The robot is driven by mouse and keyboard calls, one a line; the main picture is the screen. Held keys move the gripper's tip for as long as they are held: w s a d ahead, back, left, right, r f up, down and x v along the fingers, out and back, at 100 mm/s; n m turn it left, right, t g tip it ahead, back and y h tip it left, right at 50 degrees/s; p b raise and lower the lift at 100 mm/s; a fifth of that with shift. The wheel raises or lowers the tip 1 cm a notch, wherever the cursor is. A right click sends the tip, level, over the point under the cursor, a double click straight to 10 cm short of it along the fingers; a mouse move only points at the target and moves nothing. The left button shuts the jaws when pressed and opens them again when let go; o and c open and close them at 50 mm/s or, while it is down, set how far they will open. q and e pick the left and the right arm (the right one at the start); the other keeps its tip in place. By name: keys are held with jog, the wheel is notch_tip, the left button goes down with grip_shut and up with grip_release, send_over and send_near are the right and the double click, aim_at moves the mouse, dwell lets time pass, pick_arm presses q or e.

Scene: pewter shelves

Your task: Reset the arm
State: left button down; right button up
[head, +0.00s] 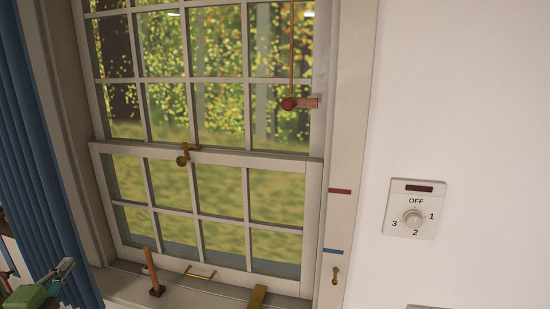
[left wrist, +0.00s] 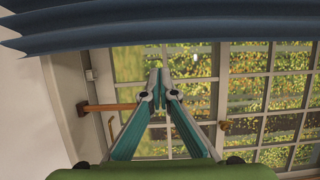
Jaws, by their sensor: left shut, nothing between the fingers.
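My left gripper (head: 66,268) shows at the lower left edge of the head view, in front of the blue curtain. In the left wrist view its two teal fingers (left wrist: 162,82) come together at their tips. It is shut with nothing between the fingers. My right gripper is in neither view.
A sash window (head: 205,155) has a brass latch (head: 184,154) at its middle rail. A wooden stick (head: 153,272) stands on the sill. The blue curtain (head: 38,150) hangs at left. A dial switch (head: 413,218) is on the white wall at right.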

pick_arm(q)
jog(key=shift+s, duration=0.95)
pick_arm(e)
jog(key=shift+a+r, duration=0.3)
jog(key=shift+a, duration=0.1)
pick_arm(q)
jog(key=shift+f, duration=0.1)
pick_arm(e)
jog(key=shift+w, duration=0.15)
